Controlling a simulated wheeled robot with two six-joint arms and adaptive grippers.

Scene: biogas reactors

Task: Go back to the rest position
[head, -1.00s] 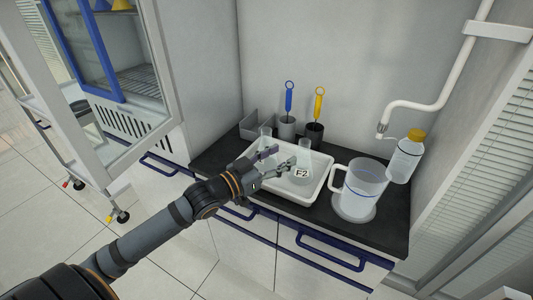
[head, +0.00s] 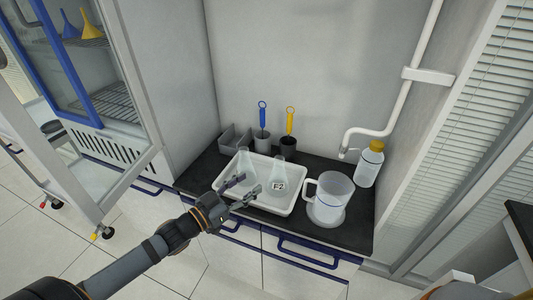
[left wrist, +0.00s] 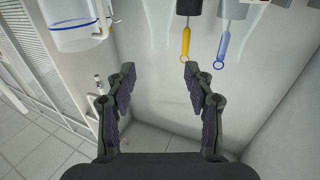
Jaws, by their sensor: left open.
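My left gripper (head: 249,187) is open, its fingers over the front part of the white tray (head: 285,211). Nothing shows between its fingers, and in the left wrist view (left wrist: 159,72) the gap between them is empty. A clear flask labelled F2 (head: 280,173) stands in the tray, just beyond the fingers. A second clear flask (head: 246,163) is in the tray to its left. My right gripper is not in view.
A clear jug (head: 329,195) stands right of the tray, with a yellow-capped bottle (head: 369,166) behind it. Blue (head: 262,118) and yellow (head: 290,122) brushes stand in holders behind the tray. An open glazed door (head: 70,140) is at the left.

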